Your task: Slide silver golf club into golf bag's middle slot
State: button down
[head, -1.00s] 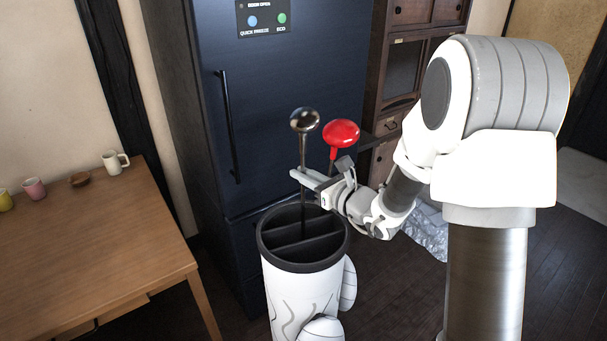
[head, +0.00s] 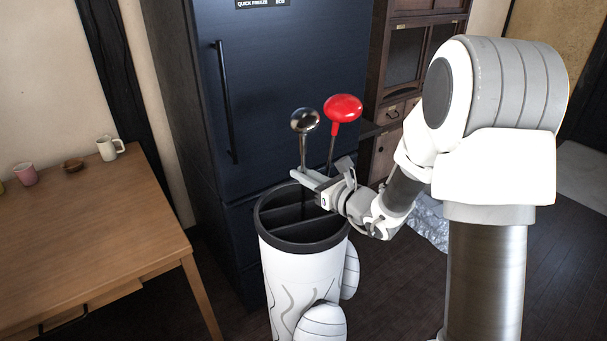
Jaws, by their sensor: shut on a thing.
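The silver golf club has a shiny round head (head: 304,121) and a thin dark shaft. My gripper (head: 304,177) is shut on this shaft below the head and holds the club nearly upright. The white golf bag (head: 285,270) stands below, with a dark rim (head: 275,246) and dividers across its opening. The shaft's lower part shows below my gripper and runs down into the opening; its lower end is hidden, and I cannot tell for sure which slot it is in. A red golf club (head: 343,108) stands behind my gripper, its lower shaft hidden.
A dark fridge (head: 290,90) stands close behind the bag. A wooden table (head: 90,240) with a white mug (head: 109,148), a pink cup (head: 26,174) and a small brown bowl (head: 73,165) is at left. A crumpled silvery thing (head: 431,224) lies on the floor at right.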

aim_at(304, 189)
jog(key=shift+f+b, duration=1.6)
jog(key=shift+f, duration=0.3)
jog(key=c, duration=0.8)
grip_release()
jog(key=shift+f, duration=0.1)
jog(key=o, duration=0.8)
